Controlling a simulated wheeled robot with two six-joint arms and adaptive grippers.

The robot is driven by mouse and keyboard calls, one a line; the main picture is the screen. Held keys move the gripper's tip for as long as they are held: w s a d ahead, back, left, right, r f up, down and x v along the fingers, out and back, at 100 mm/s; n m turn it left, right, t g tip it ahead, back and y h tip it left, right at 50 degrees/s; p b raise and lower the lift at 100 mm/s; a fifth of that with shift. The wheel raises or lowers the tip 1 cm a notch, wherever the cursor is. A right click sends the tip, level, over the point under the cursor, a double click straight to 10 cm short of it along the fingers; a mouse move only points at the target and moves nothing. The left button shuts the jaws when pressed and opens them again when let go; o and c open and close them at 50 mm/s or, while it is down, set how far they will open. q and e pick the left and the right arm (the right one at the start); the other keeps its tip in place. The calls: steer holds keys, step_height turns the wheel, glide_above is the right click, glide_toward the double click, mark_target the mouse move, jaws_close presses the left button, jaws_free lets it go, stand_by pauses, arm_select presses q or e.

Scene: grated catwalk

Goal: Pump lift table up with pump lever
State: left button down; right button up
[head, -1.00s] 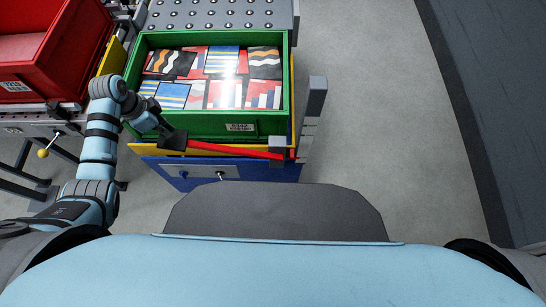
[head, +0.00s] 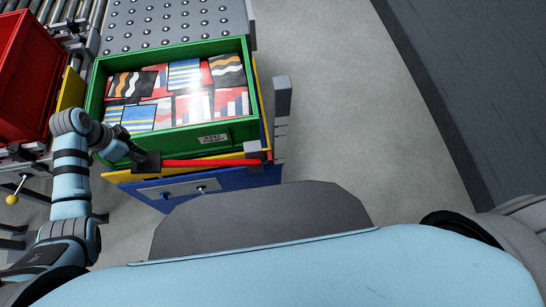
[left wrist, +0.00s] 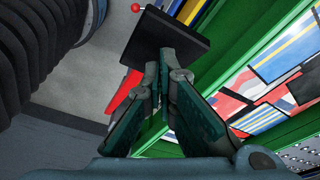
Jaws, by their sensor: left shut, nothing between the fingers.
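The lift table shows in the head view, with a yellow top edge (head: 118,176) and a blue body (head: 240,180). The red pump lever (head: 205,162) runs across its near side, from a grey block (head: 254,149) at the right to a black end piece (head: 150,162) at the left. My left gripper (head: 137,156) is at this black end, shut and empty. In the left wrist view its closed fingers (left wrist: 163,68) point at the black plate (left wrist: 165,38); whether they touch it I cannot tell. My right gripper is out of view.
A green crate (head: 178,146) of striped, patterned packs stands on the lift table. A red bin (head: 18,60) and rollers are at the left. A grey studded surface (head: 180,20) lies behind. A grey post (head: 281,105) stands at the right, with clear floor (head: 340,110) beyond.

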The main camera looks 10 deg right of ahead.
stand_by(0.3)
arm_select(q)
step_height(320, 180, down, 23)
steer(key=b, duration=1.7)
step_height(320, 180, up, 24)
steer(key=p, duration=2.4)
steer(key=shift+f+p, duration=0.15)
steer(key=shift+p, duration=0.25)
steer(key=shift+f+b, duration=0.4)
